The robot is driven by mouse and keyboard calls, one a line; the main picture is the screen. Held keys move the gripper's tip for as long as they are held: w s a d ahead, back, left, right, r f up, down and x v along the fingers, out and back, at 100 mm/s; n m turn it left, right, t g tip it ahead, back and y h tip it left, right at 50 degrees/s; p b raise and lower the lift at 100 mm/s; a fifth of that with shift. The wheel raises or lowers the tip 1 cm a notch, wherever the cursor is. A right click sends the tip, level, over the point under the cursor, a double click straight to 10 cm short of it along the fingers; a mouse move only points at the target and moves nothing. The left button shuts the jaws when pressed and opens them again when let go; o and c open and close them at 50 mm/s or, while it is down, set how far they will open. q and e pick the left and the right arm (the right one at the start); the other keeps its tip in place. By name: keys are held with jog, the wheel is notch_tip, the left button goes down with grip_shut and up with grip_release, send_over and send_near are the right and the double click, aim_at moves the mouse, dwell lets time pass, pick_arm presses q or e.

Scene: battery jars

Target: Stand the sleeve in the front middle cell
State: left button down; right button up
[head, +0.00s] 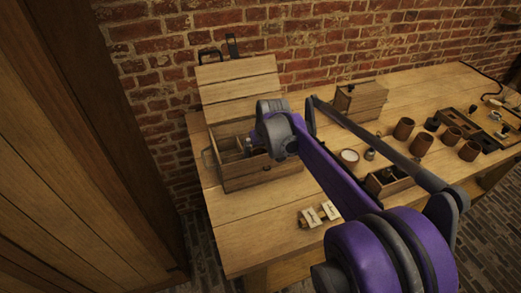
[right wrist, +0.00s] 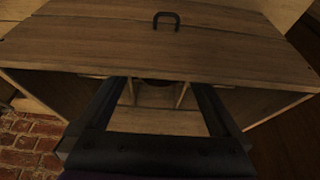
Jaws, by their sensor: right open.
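A wooden box (head: 262,183) with its lid (head: 237,82) raised stands at the left end of the bench. Its inside is split into cells, and my right arm covers part of them in the head view. My right gripper (right wrist: 158,92) is open, its two fingers reaching into the box on either side of a middle cell with thin dividers. A dark rounded thing (right wrist: 157,82) shows partly between the fingers, under a board edge; I cannot tell whether it is the sleeve. Nothing is seen gripped. My left gripper is out of view.
Several brown cups (head: 422,145) stand on the right of the bench (head: 255,235), by dark trays (head: 458,122). A closed wooden box (head: 360,100) stands at the back. Two small pale blocks (head: 320,213) lie near the front. The front left is clear.

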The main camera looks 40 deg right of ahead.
jog(key=p+v, duration=0.2)
jog(key=v, duration=1.1)
jog(key=shift+r, duration=0.15)
jog(key=s+a+f+n, duration=0.1)
jog(key=s+a+f, duration=0.5)
jog(key=s+a+f+n+y, duration=0.1)
jog(key=s+a+f, duration=0.5)
jog(key=a, duration=0.1)
jog(key=s+a+f+n, duration=0.1)
jog(key=s+a+f, duration=0.5)
jog(key=shift+s+a+n+t, duration=0.25)
jog(key=shift+s+n+t, duration=0.05)
jog(key=shift+t, duration=0.1)
